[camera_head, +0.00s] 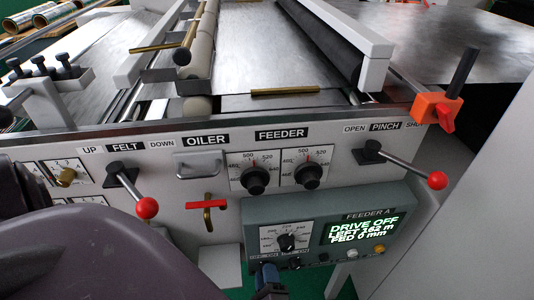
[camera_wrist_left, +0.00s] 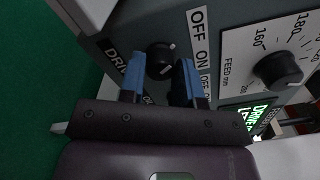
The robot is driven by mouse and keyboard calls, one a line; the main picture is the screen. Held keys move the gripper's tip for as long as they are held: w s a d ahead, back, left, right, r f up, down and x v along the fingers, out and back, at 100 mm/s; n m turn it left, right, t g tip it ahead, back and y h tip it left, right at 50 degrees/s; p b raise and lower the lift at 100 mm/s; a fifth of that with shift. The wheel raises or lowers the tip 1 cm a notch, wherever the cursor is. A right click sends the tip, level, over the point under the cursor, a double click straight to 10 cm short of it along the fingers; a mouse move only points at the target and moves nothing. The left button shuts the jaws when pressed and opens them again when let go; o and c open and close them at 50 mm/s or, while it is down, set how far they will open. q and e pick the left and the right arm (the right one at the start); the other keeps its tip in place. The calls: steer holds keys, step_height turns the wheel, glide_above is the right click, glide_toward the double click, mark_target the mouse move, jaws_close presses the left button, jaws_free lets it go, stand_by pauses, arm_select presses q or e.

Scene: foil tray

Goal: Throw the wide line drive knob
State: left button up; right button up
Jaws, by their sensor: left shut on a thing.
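The drive knob (camera_wrist_left: 160,58) is a round black knob with a pale pointer mark, beside a DRIVE label and OFF and ON labels in the left wrist view. My left gripper (camera_wrist_left: 162,80) has its two blue fingers on either side of the knob and is shut on it. In the head view, my left gripper (camera_head: 268,276) is at the lower left of the grey FEEDER A box (camera_head: 375,200), where it hides the knob. The box's green display (camera_head: 362,228) reads DRIVE OFF. My right gripper is not in view.
A FEED mm dial knob (camera_head: 287,242) sits just above my left gripper. Yellow (camera_head: 379,247) and white (camera_head: 352,253) buttons are below the display. Red-balled levers stand out at FELT (camera_head: 147,207) and PINCH (camera_head: 437,180). A red-handled valve (camera_head: 207,202) is left of the box.

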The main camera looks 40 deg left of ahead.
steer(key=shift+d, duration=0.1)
arm_select(q)
steer(key=o, duration=0.9)
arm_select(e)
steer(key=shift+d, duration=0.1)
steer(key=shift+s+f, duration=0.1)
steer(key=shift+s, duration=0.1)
arm_select(q)
steer(key=shift+d, duration=0.1)
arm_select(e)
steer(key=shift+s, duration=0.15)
